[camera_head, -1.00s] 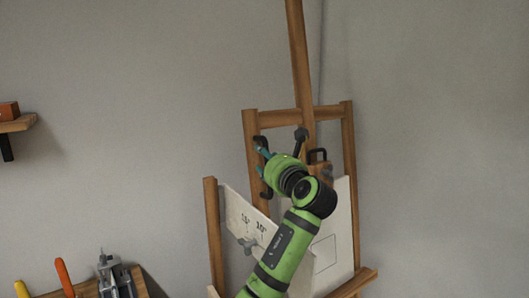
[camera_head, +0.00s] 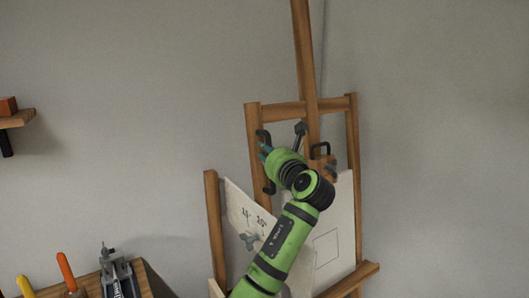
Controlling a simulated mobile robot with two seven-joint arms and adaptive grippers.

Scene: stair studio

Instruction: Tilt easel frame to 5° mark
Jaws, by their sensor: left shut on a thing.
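The wooden easel frame (camera_head: 252,140) stands near the wall, with a tall mast (camera_head: 303,45) rising from it. My left gripper (camera_head: 264,152) is shut on the black handle (camera_head: 269,188) at the frame's left side, and partly hides it. A pale scale plate (camera_head: 236,205) on the easel's left shows "15°" and "10°" marks. A grey knob (camera_head: 249,241) sits just below these marks. My left arm crosses in front of the plate's right part; no 5° mark shows. My right gripper is not in view.
A second black handle (camera_head: 321,147) is at the frame's right. A panel with a drawn square (camera_head: 340,215) stands low in the easel. At lower left are orange-handled (camera_head: 66,268) and yellow-handled (camera_head: 24,287) tools and a grey metal device (camera_head: 115,270). A shelf (camera_head: 18,118) is at far left.

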